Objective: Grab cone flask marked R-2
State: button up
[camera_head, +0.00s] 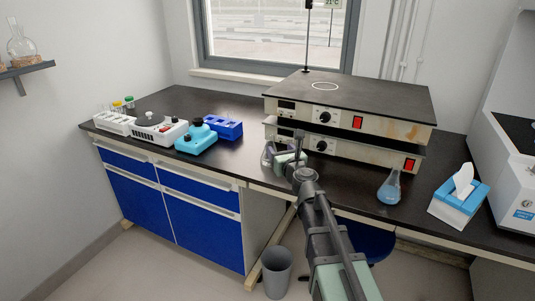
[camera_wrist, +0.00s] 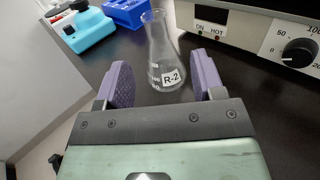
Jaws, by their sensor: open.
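A clear glass cone flask (camera_wrist: 164,58) with a white R-2 label stands upright on the black bench in the wrist view. My gripper (camera_wrist: 162,82) is open, with its purple fingers to the left and right of the flask's lower body. The flask lies between and slightly beyond the fingers, with no clear contact. In the head view my gripper (camera_head: 284,157) is over the bench, left of the stacked hotplates. The R-2 flask is largely hidden there by the gripper and arm.
Stacked hotplates (camera_head: 350,100) stand close to the right of my gripper. A flask with blue liquid (camera_head: 390,187) and a tissue box (camera_head: 458,205) are farther right. A blue rack (camera_head: 222,128) and a turquoise device (camera_head: 195,137) are left. Bare bench lies between.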

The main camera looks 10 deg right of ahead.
aim_at(269, 137)
jog(key=w, duration=0.3)
jog(key=w+a, duration=0.1)
jog(key=w, duration=0.3)
jog(key=w+a, duration=0.1)
jog(key=w, duration=0.2)
jog(key=shift+w+f, duration=0.15)
jog(key=shift+w, duration=0.25)
jog(key=shift+s, duration=0.1)
grip_shut()
notch_tip(269, 137, up, 20)
jog(key=p, duration=1.9)
jog(key=shift+p, duration=0.4)
